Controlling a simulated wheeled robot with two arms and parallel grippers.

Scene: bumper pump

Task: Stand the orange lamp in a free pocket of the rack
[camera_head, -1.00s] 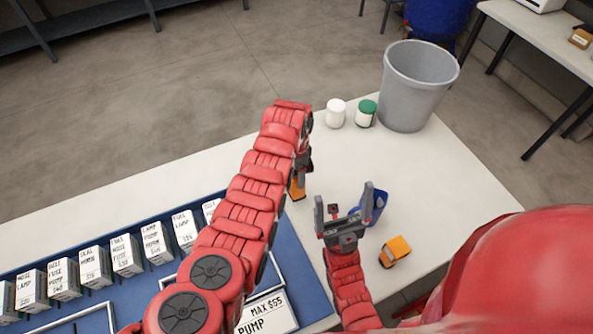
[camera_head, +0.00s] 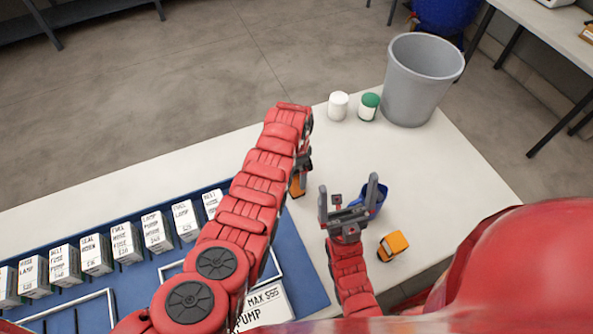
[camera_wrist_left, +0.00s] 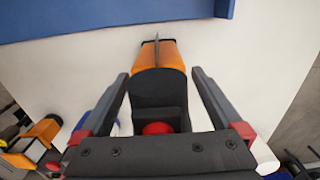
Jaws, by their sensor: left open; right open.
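An orange and black object (camera_wrist_left: 158,58), which looks like a lamp, lies on the table between the spread fingers of my left gripper (camera_wrist_left: 159,76) in the left wrist view. The fingers are open, with a gap on both sides. In the head view my left gripper (camera_head: 303,162) is mostly hidden by its arm, and a strip of the orange object (camera_head: 297,185) shows below it. My right gripper (camera_head: 348,188) is open and empty, beside a blue item (camera_head: 371,203). The blue board (camera_head: 300,262) carries a row of labelled boxes (camera_head: 125,242); separate free pockets are not clear.
A second orange and dark object (camera_head: 393,245) lies nearer my body. A white jar (camera_head: 338,106), a green-lidded jar (camera_head: 369,107) and a grey bin (camera_head: 423,80) stand at the back. A "MAX $55" pump sign (camera_head: 264,308) lies at the front. The table between the jars and right gripper is clear.

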